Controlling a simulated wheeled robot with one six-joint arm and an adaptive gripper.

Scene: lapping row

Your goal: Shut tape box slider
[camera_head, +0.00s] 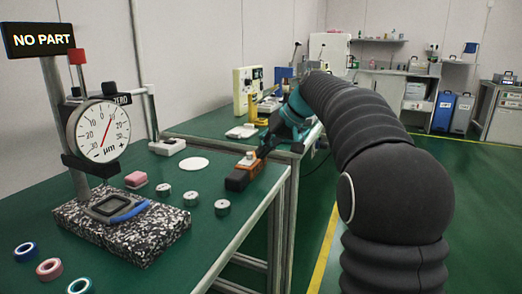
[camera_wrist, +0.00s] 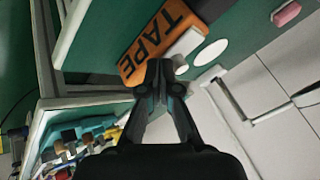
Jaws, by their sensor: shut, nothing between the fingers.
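The tape box (camera_head: 237,180) lies near the right edge of the green bench, orange and dark in the head view. In the wrist view the orange tape box (camera_wrist: 143,62) shows the dark word TAPE. A pale block (camera_wrist: 187,43) with a small round end lies against its right side in that view; I cannot tell if it is the slider. My gripper (camera_wrist: 160,68) is shut and empty, its tips over the box's lower edge in the wrist view. In the head view my gripper (camera_head: 264,151) is right beside the box; contact is unclear.
A dial gauge (camera_head: 101,131) stands on a speckled granite block (camera_head: 150,235) at left. A white disc (camera_head: 194,164), a pink block (camera_head: 136,179) and several metal rings lie on the bench. A second bench (camera_head: 205,128) with equipment stands behind.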

